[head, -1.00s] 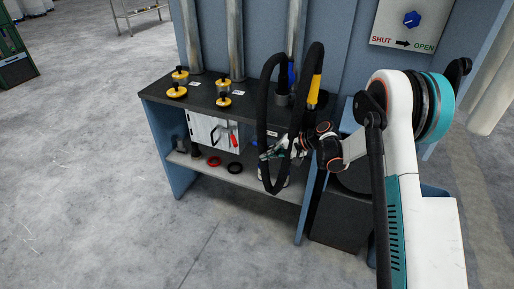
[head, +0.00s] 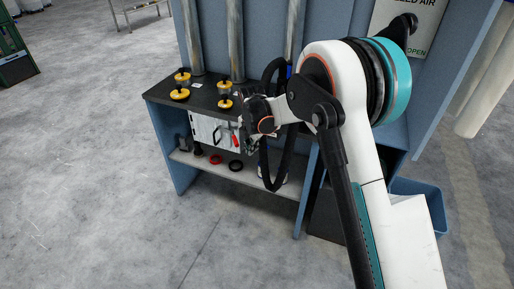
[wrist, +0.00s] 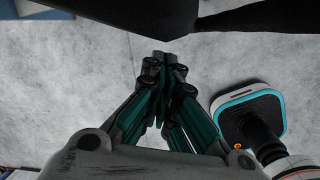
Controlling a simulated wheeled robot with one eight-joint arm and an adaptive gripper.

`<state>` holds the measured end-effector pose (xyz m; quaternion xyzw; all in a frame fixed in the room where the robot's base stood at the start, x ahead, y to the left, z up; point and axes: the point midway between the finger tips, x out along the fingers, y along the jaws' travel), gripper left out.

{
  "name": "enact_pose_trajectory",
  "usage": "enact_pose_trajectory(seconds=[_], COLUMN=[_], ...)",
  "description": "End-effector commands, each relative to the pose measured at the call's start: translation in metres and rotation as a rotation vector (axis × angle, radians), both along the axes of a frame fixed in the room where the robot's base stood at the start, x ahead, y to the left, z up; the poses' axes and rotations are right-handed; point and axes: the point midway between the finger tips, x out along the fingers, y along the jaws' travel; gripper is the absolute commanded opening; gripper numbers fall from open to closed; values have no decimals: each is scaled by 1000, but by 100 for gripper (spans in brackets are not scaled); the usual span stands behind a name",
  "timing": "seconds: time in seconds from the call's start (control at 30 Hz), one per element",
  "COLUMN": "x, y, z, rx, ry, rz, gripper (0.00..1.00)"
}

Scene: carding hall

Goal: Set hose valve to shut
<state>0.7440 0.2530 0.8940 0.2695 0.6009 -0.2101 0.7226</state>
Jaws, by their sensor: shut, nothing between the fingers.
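The white sign panel (head: 424,22) is at the upper right in the head view, with "LED AIR" and "OPEN" legible. My arm covers the rest of it, including the place of its blue knob, so the knob's present setting cannot be seen. The black hose (head: 287,163) hangs in a loop before the bench, partly behind my arm. My gripper (wrist: 165,62) is shut and empty in the wrist view, above bare floor. In the head view it is in front of the bench, left of the hose loop, its fingers partly hidden.
The dark bench top (head: 212,98) carries several yellow-capped parts. Below, a white board (head: 207,131) with a red-handled tool stands on the shelf (head: 205,166), near a red ring (head: 215,159) and a black ring (head: 236,165). A blue bin (head: 425,200) stands right.

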Motion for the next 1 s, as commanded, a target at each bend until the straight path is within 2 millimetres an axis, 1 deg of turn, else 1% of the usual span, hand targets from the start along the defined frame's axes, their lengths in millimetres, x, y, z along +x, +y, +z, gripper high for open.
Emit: enact_pose_trajectory(seconds=[0.03,0.13,0.23,0.33,0.47,0.9,0.93,1.0], x=[0,1,1,3,6,26,29,40], y=[3,4,4,4,3,-5,-6,-10], z=[9,19,24,21,6,-76,-77,-72], rx=[-47,-124,-166,-181,-181,-179,-179,-179], ry=[-12,-28,-33,-35,-35,-35,-36,-36], rz=[88,227,303,330,331,328,327,326], gripper=[0,0,0,0,0,0,0,0])
